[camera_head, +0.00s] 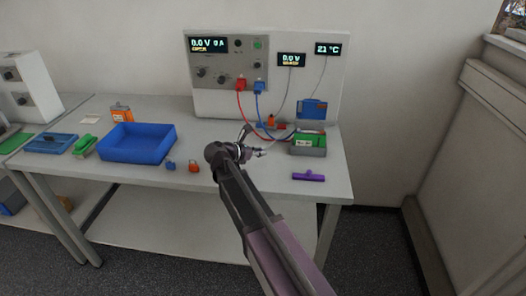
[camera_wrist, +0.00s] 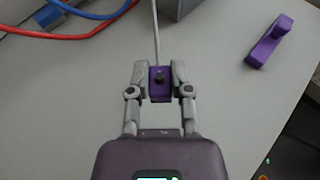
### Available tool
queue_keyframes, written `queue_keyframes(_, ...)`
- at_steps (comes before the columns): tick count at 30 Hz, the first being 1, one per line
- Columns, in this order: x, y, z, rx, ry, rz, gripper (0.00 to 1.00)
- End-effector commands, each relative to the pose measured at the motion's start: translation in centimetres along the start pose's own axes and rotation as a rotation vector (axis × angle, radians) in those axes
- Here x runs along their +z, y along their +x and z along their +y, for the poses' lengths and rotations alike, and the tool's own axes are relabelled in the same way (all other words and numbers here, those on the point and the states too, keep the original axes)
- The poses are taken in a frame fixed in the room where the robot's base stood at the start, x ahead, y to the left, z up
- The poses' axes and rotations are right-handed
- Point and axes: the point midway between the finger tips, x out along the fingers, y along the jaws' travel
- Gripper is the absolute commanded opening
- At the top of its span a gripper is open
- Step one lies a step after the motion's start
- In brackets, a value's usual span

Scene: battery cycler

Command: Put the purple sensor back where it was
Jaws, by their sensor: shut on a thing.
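In the head view my gripper (camera_head: 259,153) is left of the green and grey box, and the sensor is too small there to make out clearly. A separate purple bar-shaped piece (camera_head: 308,177) lies near the table's front right edge. It also shows at the upper right of the wrist view (camera_wrist: 269,42), apart from my gripper.
A grey box with a green block (camera_head: 309,145) stands right of my gripper. Red and blue leads (camera_head: 258,110) hang from the power panel (camera_head: 222,72) behind. A blue tray (camera_head: 132,157), a blue padlock-like piece (camera_head: 171,165) and an orange one (camera_head: 193,166) are left.

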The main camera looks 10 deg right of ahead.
Motion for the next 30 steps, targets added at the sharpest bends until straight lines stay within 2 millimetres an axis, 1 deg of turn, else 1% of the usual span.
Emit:
queue_keyframes(1, 0.2, 0.9, 1.1, 0.0, 0.001, 0.0, 0.0)
queue_keyframes(3, 0.4, 1.8, 2.0, 0.0, 0.001, 0.0, 0.0)
queue_keyframes(6, 0.8, 3.0, 3.1, -0.001, 0.001, 0.0, 0.0)
queue_keyframes(10, 1.1, 4.1, 4.1, 0.001, 0.0, 0.0, 0.0)
queue_keyframes(15, 1.3, 4.7, 4.5, 0.001, 0.0, 0.0, 0.0)
queue_keyframes(24, 1.2, 4.6, 4.4, 0.002, 0.0, 0.0, 0.0)
queue_keyframes(30, 0.5, 4.9, 4.4, 0.002, 0.0, 0.0, 0.0)
